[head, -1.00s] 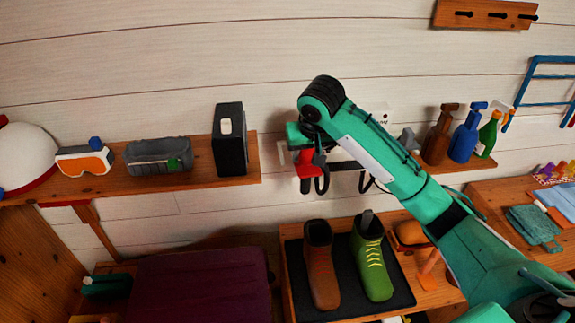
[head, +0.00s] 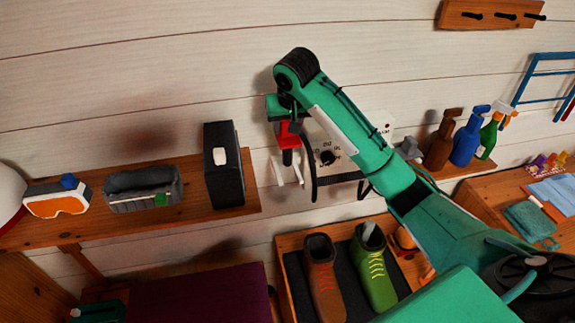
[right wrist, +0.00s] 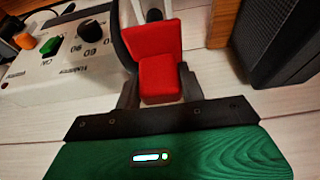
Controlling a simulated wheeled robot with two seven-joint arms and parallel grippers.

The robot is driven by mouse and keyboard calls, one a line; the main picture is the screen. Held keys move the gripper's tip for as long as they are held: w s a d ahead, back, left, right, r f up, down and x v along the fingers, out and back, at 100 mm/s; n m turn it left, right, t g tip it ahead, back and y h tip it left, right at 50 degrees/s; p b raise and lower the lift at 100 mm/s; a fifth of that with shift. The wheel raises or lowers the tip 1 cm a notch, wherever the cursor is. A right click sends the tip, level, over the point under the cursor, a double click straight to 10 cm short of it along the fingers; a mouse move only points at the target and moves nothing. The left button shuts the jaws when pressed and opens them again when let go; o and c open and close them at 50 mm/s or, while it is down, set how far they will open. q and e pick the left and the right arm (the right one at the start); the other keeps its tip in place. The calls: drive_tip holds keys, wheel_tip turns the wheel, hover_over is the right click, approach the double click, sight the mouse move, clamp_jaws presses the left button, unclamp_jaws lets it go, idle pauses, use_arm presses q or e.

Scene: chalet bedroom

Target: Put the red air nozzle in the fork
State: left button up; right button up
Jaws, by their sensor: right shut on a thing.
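My right gripper (head: 288,128) is shut on the red air nozzle (head: 290,134), near the wall. In the right wrist view the nozzle (right wrist: 160,76) is a red, L-shaped block between the dark fingers. A dark tip points down from it in the head view. The white two-pronged fork (head: 279,173) is on the wall just below the nozzle. White pieces of the fork (right wrist: 132,12) show beyond the nozzle in the wrist view. The nozzle appears above the fork, but whether they touch cannot be told. My left gripper is out of view.
A pale control box (head: 328,150) with a black dial and a black hose (head: 314,178) is close on the right. A black speaker (head: 223,165) stands on the shelf (head: 238,198) to the left. Shoes (head: 323,275) stand on a tray below.

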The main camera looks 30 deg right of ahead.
sight(288, 162)
wheel_tip(288, 162, down, 7)
drive_tip(key=shift+s+d+f+p, duration=0.1)
drive_tip(key=shift+d+f+p, duration=0.05)
drive_tip(key=shift+p, duration=1.05)
drive_tip(key=shift+f, duration=0.75)
wheel_tip(288, 162, down, 4)
drive_tip(key=shift+r+p, duration=0.25)
drive_tip(key=shift+p, duration=0.65)
drive_tip(key=shift+f, duration=0.3)
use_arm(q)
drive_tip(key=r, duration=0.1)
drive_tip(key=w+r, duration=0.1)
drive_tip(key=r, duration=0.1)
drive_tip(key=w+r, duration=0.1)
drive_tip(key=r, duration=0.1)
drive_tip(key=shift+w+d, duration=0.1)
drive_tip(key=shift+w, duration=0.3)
use_arm(e)
drive_tip(key=shift+f, duration=0.1)
drive_tip(key=o, duration=1.1)
drive_tip(key=shift+c, duration=0.2)
